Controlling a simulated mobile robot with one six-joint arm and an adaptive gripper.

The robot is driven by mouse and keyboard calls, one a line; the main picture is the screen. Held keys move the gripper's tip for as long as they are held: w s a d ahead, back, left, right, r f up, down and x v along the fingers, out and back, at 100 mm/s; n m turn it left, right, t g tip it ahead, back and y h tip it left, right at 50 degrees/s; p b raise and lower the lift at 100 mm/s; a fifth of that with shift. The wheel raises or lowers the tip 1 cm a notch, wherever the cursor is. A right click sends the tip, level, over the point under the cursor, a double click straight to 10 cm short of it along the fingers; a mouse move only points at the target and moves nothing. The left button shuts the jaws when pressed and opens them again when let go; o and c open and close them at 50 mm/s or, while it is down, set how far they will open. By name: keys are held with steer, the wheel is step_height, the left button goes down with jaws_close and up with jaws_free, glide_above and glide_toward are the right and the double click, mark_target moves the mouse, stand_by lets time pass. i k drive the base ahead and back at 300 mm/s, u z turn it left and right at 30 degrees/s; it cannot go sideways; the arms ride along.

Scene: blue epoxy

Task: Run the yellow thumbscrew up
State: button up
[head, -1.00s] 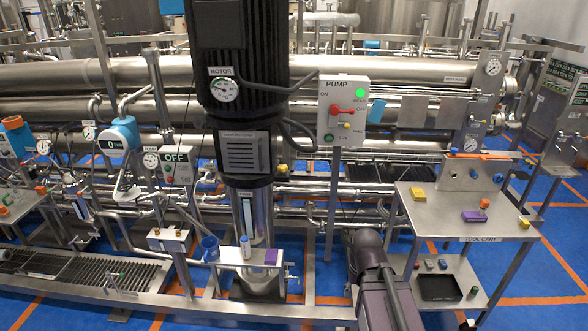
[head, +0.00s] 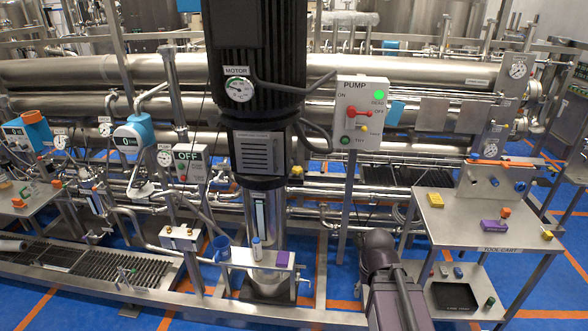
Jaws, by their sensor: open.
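No part is plainly readable as the yellow thumbscrew. A small yellow knob (head: 297,171) sits at the right side of the pump column, below the black motor (head: 250,50).
The tool cart (head: 470,237) at right carries yellow blocks, a purple block and an orange piece. Blue floor shows between steel frames and pipes.

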mark_target(296, 170)
steer(key=i, duration=0.9)
steer(key=z, duration=0.05)
